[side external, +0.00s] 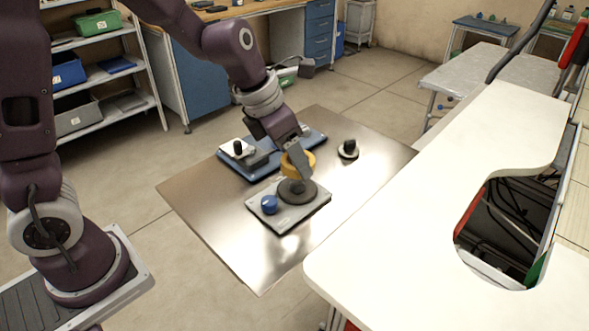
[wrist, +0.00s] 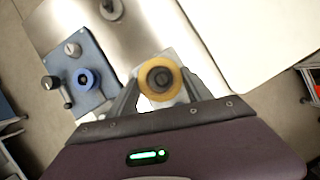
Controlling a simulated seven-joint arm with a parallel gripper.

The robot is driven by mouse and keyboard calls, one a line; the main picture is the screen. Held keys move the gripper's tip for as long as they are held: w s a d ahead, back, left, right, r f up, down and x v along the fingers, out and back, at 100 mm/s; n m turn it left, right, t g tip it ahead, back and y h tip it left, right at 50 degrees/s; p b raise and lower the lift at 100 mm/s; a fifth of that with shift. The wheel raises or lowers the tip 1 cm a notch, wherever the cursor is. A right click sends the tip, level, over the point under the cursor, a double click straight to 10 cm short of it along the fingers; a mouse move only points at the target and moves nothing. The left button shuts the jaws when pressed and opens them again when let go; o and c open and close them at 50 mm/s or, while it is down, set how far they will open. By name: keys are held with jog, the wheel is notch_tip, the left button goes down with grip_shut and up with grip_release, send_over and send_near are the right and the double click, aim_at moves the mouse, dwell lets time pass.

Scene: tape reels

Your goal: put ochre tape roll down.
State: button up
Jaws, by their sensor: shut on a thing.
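My gripper (side external: 303,160) is shut on the ochre tape roll (side external: 290,168). The roll is over a grey device with a dark round reel base (side external: 297,193) on the metal table. In the wrist view the ochre tape roll (wrist: 143,80) sits between the two fingers of my gripper (wrist: 160,85), and a dark hub (wrist: 161,78) shows in its hole. I cannot tell whether the roll is around the hub or above it. The grey device (side external: 290,218) carries a blue knob (side external: 269,204) and is largely hidden in the wrist view.
A blue device (side external: 262,172) with a black-knobbed block (side external: 238,147) stands behind left. A small round stand with a black knob (side external: 349,148) is at the right. The metal table (side external: 200,200) is bare at front left. A white counter (side external: 420,230) borders the right.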

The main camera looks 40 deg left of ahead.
aim_at(289, 163)
jog(key=shift+f, duration=1.5)
jog(key=shift+f, duration=0.35)
jog(key=shift+f, duration=0.25)
jog(key=o, duration=1.3)
jog(key=shift+o, duration=0.2)
jog(key=shift+r, duration=0.4)
jog(key=v, duration=1.2)
jog(key=shift+r, duration=0.35)
